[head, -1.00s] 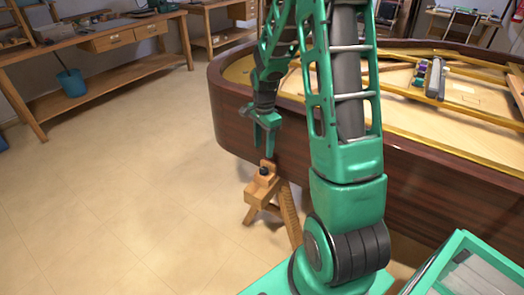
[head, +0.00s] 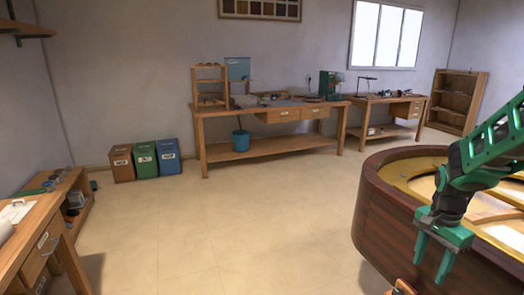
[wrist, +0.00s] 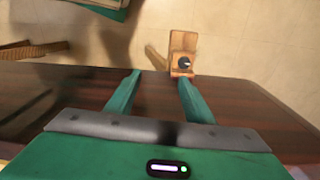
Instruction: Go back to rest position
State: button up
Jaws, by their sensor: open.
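My green gripper (head: 432,256) hangs at the right of the head view, beside the curved dark-wood side of the piano body (head: 385,222). Its two fingers point down and stand apart with nothing between them. In the wrist view the open gripper (wrist: 158,84) is seen against the dark wood. Only the top of this stand shows at the bottom edge of the head view.
Open floor (head: 210,235) lies left of the piano. A workbench (head: 265,152) with a blue bucket (head: 241,141) stands at the back wall. Brown, green and blue bins (head: 145,160) stand beside it. Another bench (head: 40,235) is at the left edge.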

jog(key=s+a+r+n, duration=0.2)
jog(key=s+r+n, duration=0.2)
jog(key=s, duration=0.7)
jog(key=s+a+r+n, duration=0.2)
jog(key=s+r+n, duration=0.2)
jog(key=s, duration=0.6)
jog(key=shift+s+a+r+y, duration=0.35)
jog(key=shift+s+a+y, duration=0.05)
